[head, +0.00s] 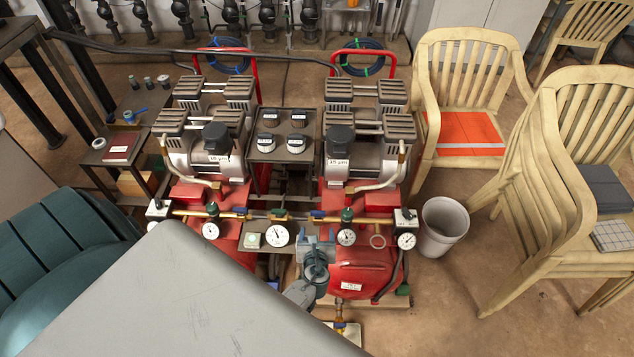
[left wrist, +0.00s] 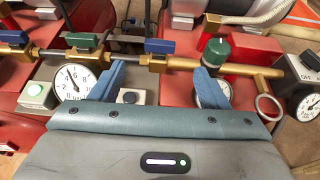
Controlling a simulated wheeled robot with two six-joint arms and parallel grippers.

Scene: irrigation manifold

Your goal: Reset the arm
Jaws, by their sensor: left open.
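My left gripper (head: 317,240) is open and empty, in front of the brass manifold pipe (head: 240,212). In the left wrist view its two blue fingers (left wrist: 158,82) stand apart, with a black button on a grey box (left wrist: 130,97) showing between them. Beyond the fingertips runs the brass pipe (left wrist: 190,62) with a green lever (left wrist: 82,40), a blue lever (left wrist: 160,46) and a green knob (left wrist: 216,52). The left finger overlaps the edge of a white gauge (left wrist: 75,82) and the right finger partly hides another; I cannot tell whether either touches. My right gripper is not in view.
Two red compressors with grey cylinder heads (head: 208,150) stand behind the manifold. A teal ribbed barrel (head: 60,260) is at the left. Bare floor (head: 430,310) shows at the front right.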

